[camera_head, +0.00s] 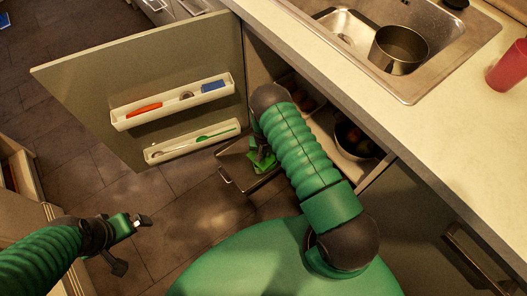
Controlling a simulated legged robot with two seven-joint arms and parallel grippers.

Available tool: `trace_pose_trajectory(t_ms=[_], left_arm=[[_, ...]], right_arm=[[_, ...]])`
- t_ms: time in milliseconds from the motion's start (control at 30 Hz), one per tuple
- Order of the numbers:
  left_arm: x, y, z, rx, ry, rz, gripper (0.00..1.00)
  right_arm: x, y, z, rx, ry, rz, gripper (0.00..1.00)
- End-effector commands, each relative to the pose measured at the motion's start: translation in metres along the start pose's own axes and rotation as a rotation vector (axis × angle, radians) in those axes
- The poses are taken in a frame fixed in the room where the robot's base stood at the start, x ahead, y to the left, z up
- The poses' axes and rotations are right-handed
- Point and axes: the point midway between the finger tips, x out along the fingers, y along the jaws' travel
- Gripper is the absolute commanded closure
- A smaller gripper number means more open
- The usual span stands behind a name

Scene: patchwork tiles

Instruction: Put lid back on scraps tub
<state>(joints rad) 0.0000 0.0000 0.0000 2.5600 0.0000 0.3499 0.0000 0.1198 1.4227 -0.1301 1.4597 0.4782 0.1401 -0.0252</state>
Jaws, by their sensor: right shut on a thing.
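My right arm reaches over the front of the open cabinet under the sink. Only a little of my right gripper (262,159) shows below the wrist, as green parts; its fingertips are not clear. It is shut at a dark grey, flat-topped piece (238,164), which may be the lid; the grip itself is hidden. My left gripper (132,243) is open and empty over the floor at lower left.
The cabinet door (70,82) stands open at left, with two white racks (172,101) of small items. Reddish things (305,99) lie deeper in the cabinet. The sink (345,27) holds a metal pot (398,50). A red cup (508,66) stands on the counter.

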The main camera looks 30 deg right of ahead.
Motion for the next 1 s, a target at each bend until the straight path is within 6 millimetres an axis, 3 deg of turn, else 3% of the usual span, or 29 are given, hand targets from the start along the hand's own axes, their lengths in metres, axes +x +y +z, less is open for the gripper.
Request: trace_pose_trajectory(t_ms=[267, 300, 500, 700, 867, 1000], left_arm=[[0.0002, 0.0000, 0.0001, 0.000, 0.000, 0.000, 0.00], [0.0002, 0.0000, 0.0001, 0.000, 0.000, 0.000, 0.00], [0.0002, 0.0000, 0.0000, 0.000, 0.000, 0.000, 0.00], [0.0002, 0.0000, 0.0001, 0.000, 0.000, 0.000, 0.00], [0.0002, 0.0000, 0.0001, 0.000, 0.000, 0.000, 0.00], [0.0002, 0.0000, 0.0001, 0.000, 0.000, 0.000, 0.00]], right_arm=[[0.0000, 0.0000, -0.0001, 0.000, 0.000, 0.000, 1.00], [0.0001, 0.0000, 0.0000, 0.000, 0.000, 0.000, 0.77], [0.0001, 0.0000, -0.0001, 0.000, 0.000, 0.000, 0.53], [0.0001, 0.0000, 0.0000, 0.000, 0.000, 0.000, 0.53], [0.0002, 0.0000, 0.0000, 0.000, 0.000, 0.000, 0.33], [0.0002, 0.0000, 0.0000, 0.000, 0.000, 0.000, 0.31]])
